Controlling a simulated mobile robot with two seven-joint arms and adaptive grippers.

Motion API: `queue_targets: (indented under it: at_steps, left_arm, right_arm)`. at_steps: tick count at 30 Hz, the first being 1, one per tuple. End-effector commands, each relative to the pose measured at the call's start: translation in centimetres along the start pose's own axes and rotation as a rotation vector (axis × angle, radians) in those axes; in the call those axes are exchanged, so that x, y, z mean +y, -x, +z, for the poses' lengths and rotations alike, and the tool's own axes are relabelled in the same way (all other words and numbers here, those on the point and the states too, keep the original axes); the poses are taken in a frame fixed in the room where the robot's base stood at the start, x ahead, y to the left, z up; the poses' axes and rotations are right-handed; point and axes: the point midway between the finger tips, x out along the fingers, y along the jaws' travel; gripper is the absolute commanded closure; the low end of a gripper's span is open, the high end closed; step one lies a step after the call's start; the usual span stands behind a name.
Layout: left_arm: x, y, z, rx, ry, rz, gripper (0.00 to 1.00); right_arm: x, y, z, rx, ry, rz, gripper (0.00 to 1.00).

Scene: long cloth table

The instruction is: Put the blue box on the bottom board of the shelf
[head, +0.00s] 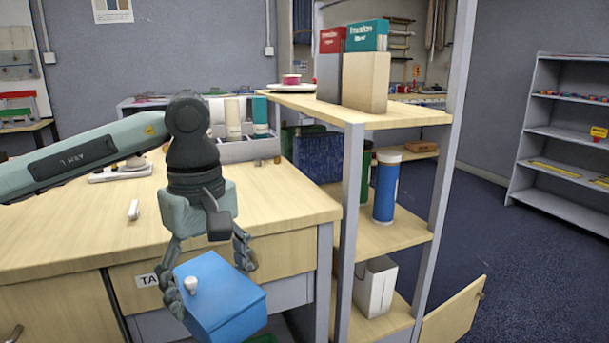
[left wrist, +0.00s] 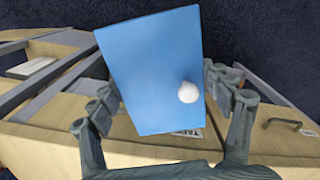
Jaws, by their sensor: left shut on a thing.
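The blue box (head: 222,302) has a white round knob on its top. My left gripper (head: 216,273) is shut on the blue box, with one finger on each side, and holds it in front of the drawer fronts, below the table top. The box (left wrist: 150,75) also shows large between the fingers of the gripper (left wrist: 165,110) in the left wrist view. The shelf (head: 397,236) stands to the right of the box. Its bottom board (head: 390,322) carries a white box (head: 375,286). My right gripper is not in view.
The middle board holds a blue cylinder (head: 386,188) with a white lid. The shelf's front post (head: 350,220) stands between the held box and the boards. A small wooden door or panel (head: 453,313) sticks out at the lower right. The table (head: 70,235) is at the left.

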Motion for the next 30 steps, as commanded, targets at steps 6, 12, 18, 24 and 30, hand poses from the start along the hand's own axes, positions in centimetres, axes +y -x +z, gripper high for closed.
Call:
queue_targets:
  at_steps: [6,12,18,24,30]
  left_arm:
    - [-1.4,-7.0,-2.8,-0.005,-0.438,-0.004,0.58]
    - [-2.6,-10.8,-4.1,-0.002,-0.709,0.0,0.59]
    - [-3.0,-12.1,-4.5,-0.002,-0.806,0.002,0.59]
    - [-3.0,-12.0,-4.5,0.001,-0.81,0.002,0.59]
    - [-3.0,-12.0,-4.5,0.001,-0.809,0.002,0.59]
  right_arm:
    - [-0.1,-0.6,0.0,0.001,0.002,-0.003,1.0]
    - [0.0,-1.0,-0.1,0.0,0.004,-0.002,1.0]
    - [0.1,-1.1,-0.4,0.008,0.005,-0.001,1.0]
    - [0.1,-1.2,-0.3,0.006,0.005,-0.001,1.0]
    - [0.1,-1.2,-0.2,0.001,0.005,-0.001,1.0]
